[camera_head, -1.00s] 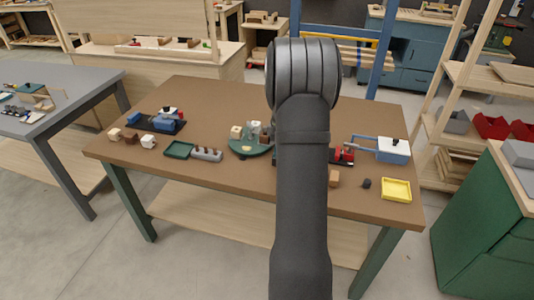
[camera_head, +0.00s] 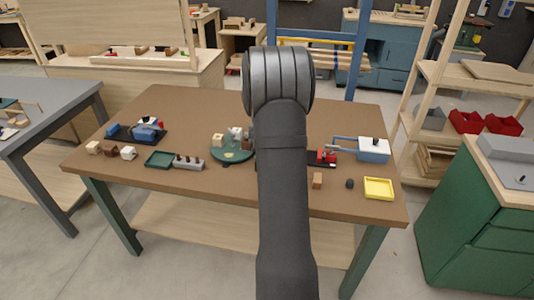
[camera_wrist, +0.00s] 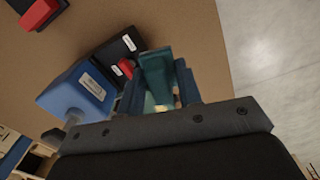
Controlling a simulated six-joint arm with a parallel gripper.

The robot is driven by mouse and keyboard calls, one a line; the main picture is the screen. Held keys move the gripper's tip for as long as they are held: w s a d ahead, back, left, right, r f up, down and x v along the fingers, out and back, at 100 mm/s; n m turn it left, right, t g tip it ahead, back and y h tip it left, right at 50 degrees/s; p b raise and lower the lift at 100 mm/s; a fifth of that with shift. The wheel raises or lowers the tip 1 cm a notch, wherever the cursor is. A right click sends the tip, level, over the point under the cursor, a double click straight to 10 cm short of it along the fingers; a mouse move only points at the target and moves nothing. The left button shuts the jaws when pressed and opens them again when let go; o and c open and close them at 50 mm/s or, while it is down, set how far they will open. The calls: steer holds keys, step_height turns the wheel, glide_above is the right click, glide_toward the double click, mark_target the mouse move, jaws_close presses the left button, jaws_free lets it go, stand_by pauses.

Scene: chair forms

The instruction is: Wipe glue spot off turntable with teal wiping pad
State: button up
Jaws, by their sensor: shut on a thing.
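In the wrist view, my gripper (camera_wrist: 158,85) is shut on a teal block-like thing, which I take as the teal wiping pad (camera_wrist: 157,68). The pad sits between the two fingers, above brown tabletop. In the head view my own arm hides the gripper and pad. The round dark green turntable (camera_head: 236,157) stands mid-table, just left of my arm, its right side partly covered. A small pale yellowish mark, likely the glue spot (camera_head: 229,156), shows near its front; it is too small to be sure. Small wooden, white and grey pieces stand on the turntable.
In the wrist view a blue block-shaped tool (camera_wrist: 78,92) lies close left of the gripper. On the table (camera_head: 200,108) are a green tray (camera_head: 159,159), a grey peg block (camera_head: 189,163), a blue-white box (camera_head: 373,149) and a yellow tray (camera_head: 379,188). The back left is clear.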

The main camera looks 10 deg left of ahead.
mark_target(233, 157)
steer(key=w+a+m, duration=0.7)
steer(key=a+m, duration=0.7)
steer(key=m, duration=0.1)
steer(key=shift+w+d+f, duration=0.1)
steer(key=shift+f, duration=1.8)
steer(key=shift+w+d+f, duration=0.1)
steer(key=shift+f, duration=1.8)
steer(key=shift+a+f, duration=0.5)
steer(key=shift+f, duration=0.15)
steer(key=shift+c, duration=0.3)
steer(key=shift+a, duration=1.95)
steer(key=shift+d, duration=2.35)
steer(key=shift+a, duration=2.4)
steer(key=shift+d+f, duration=0.1)
steer(key=shift+d, duration=2.2)
steer(key=shift+a, duration=2.35)
step_height(233, 157, up, 8)
steer(key=shift+r, duration=0.2)
steer(key=shift+d, duration=0.15)
